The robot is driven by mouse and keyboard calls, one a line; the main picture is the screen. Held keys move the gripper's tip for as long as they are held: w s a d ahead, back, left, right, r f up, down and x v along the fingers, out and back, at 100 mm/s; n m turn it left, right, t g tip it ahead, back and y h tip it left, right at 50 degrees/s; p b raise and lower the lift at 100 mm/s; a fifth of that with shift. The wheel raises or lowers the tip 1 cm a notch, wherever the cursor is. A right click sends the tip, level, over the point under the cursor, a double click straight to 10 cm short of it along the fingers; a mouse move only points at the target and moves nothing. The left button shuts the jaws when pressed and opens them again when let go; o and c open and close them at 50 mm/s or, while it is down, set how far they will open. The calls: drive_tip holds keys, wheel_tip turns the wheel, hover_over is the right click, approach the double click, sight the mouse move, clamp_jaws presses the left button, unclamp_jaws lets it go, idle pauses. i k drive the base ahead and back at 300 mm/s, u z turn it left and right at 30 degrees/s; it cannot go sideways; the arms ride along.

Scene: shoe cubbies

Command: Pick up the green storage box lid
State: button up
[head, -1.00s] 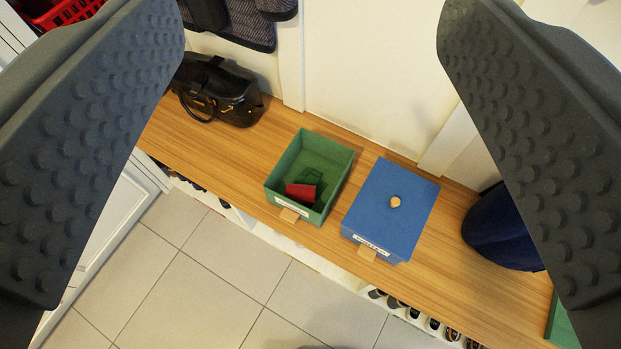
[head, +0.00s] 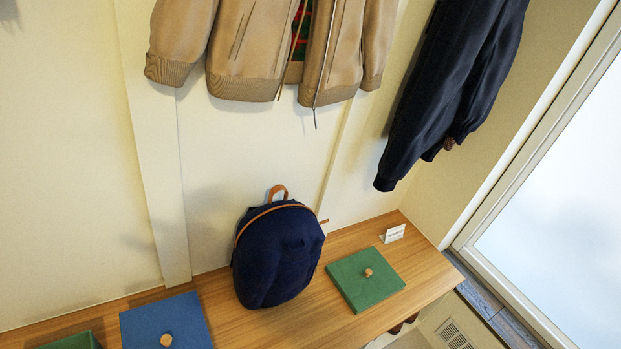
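The green storage box lid (head: 350,284) is a flat square with a round wooden knob (head: 368,272). It lies knob up on the right part of the wooden bench (head: 270,325), near the bench's right end. Only a corner of the green box (head: 77,343) shows at the bottom left edge. My gripper is not in view now, so its distance from the lid cannot be seen.
A dark blue backpack (head: 277,255) stands left of the lid against the wall. A blue lidded box (head: 150,322) is farther left. Beige (head: 245,60) and navy (head: 445,90) jackets hang above. A window (head: 560,210) is at right.

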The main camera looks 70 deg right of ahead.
sight(364, 278)
drive_tip(key=u, duration=1.45)
drive_tip(key=k, duration=1.25)
drive_tip(key=z, duration=1.8)
drive_tip(key=i, duration=1)
drive_tip(key=z, duration=0.05)
